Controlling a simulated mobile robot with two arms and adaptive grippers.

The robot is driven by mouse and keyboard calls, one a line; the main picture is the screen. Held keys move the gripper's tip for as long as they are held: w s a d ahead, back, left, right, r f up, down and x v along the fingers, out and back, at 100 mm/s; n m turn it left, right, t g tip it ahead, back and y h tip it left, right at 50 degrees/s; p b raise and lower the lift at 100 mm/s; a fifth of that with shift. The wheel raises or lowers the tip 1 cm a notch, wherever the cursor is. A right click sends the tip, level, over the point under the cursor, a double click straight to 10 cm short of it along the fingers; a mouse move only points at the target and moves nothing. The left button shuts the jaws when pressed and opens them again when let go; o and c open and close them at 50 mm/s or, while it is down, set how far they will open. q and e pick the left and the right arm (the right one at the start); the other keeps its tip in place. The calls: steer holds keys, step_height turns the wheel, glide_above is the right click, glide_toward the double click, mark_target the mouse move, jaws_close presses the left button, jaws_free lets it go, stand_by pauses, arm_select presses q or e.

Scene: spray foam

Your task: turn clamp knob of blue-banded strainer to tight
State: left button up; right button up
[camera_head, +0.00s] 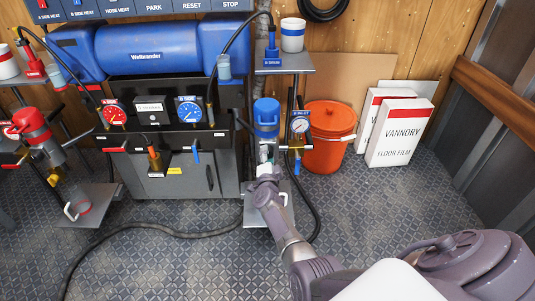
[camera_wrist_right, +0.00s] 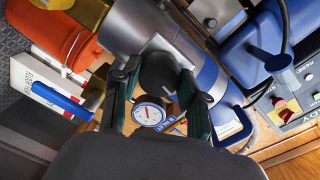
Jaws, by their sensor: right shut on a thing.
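The blue-banded strainer (camera_head: 266,118) stands upright right of the blue machine in the head view, with a blue top and a grey body below. In the right wrist view its grey body (camera_wrist_right: 131,24) crosses the upper middle. The dark round clamp knob (camera_wrist_right: 158,72) sits between the fingers of my right gripper (camera_wrist_right: 160,95), which is shut on it. In the head view my right gripper (camera_head: 267,166) is at the strainer's lower body and hides the knob. Which way the knob is turned cannot be told. My left gripper is not in view.
A pressure gauge (camera_head: 300,125) and a valve with a blue handle (camera_head: 297,162) stand close right of the strainer. An orange bucket (camera_head: 327,150) and floor film boxes (camera_head: 400,133) are further right. A red-banded strainer (camera_head: 33,127) is at far left. A black hose (camera_head: 165,233) lies on the floor.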

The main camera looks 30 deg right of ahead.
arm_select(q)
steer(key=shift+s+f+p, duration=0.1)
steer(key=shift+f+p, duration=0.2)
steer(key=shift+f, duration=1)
arm_select(e)
steer(key=shift+n, duration=1.1)
steer(key=o, duration=1.1)
steer(key=shift+o, duration=0.2)
steer(key=shift+a, duration=0.1)
steer(key=v, duration=0.7)
steer(key=shift+a, duration=0.15)
steer(key=shift+s+f, duration=0.1)
steer(key=shift+s, duration=0.05)
